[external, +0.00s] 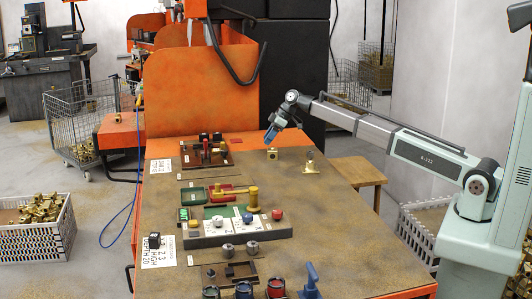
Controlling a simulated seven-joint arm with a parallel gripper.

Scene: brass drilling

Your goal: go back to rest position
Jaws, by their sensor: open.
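My gripper (268,141) is the small blue end of my arm, hanging over the far right part of the worktable (330,240). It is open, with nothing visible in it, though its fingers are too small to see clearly. A brass block with a dark hole (272,153) is on the table just below it, apart from it as far as I can tell. A second brass piece (310,165) stands to the right.
A clamp fixture (207,150) is at the far left of the table. A control box (238,229) with knobs is mid-table. Round dark containers (243,290) and a blue handle (311,283) are at the front. An orange panel (210,90) stands behind. The table's right side is mostly clear.

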